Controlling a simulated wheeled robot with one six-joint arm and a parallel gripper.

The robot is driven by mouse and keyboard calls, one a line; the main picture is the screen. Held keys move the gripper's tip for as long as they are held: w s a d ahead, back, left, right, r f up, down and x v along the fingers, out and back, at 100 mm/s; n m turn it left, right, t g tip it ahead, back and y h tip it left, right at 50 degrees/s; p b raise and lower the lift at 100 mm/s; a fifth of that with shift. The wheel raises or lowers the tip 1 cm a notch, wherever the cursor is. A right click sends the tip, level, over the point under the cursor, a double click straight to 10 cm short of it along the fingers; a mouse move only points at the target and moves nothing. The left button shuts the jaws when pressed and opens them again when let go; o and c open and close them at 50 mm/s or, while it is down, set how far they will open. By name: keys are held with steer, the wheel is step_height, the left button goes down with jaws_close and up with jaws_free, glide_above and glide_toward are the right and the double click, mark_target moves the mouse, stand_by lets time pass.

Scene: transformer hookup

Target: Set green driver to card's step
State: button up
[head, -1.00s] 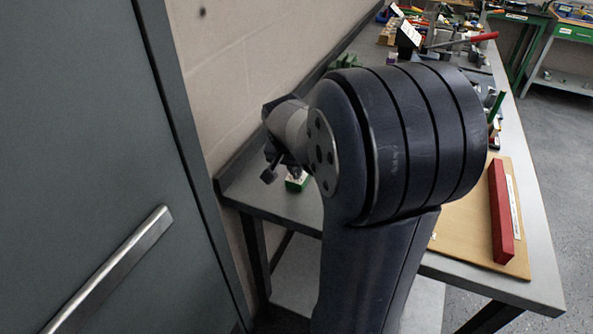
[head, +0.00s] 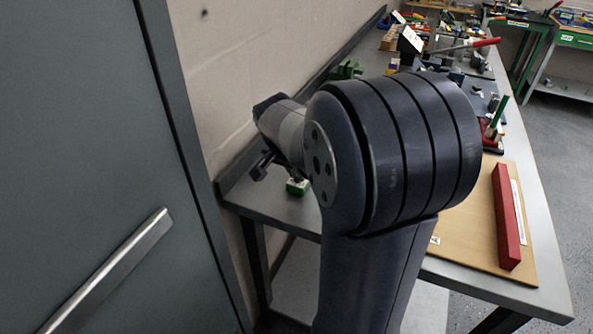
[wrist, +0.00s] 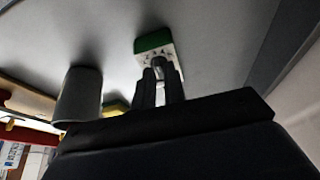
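A small box with a green top or side and a white face (wrist: 153,43) shows in the wrist view, with dark marks around a grey knob (wrist: 159,66). I take it to be the green driver. It also shows in the head view (head: 297,187) on the near left of the bench, partly behind my arm. My gripper (wrist: 161,80) has its two dark fingers apart, with a narrow gap, and their tips overlap the knob area. I cannot tell whether they touch it. A white card on a stand (head: 410,39) is far back on the bench; its writing is unreadable.
A grey cylinder (wrist: 78,96) and a yellow object (wrist: 116,106) lie left of the fingers in the wrist view. A red bar (head: 507,216) lies on a wooden board (head: 462,230) at the right. The wall (head: 225,80) borders the bench's left side.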

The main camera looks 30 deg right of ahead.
steer(key=o, duration=0.4)
steer(key=shift+c, duration=0.2)
steer(key=v, duration=1)
steer(key=shift+r, duration=0.4)
steer(key=shift+f, duration=0.1)
steer(key=x, duration=1)
steer(key=shift+f, duration=0.3)
steer(key=shift+n, duration=0.3)
steer(key=shift+f, duration=0.1)
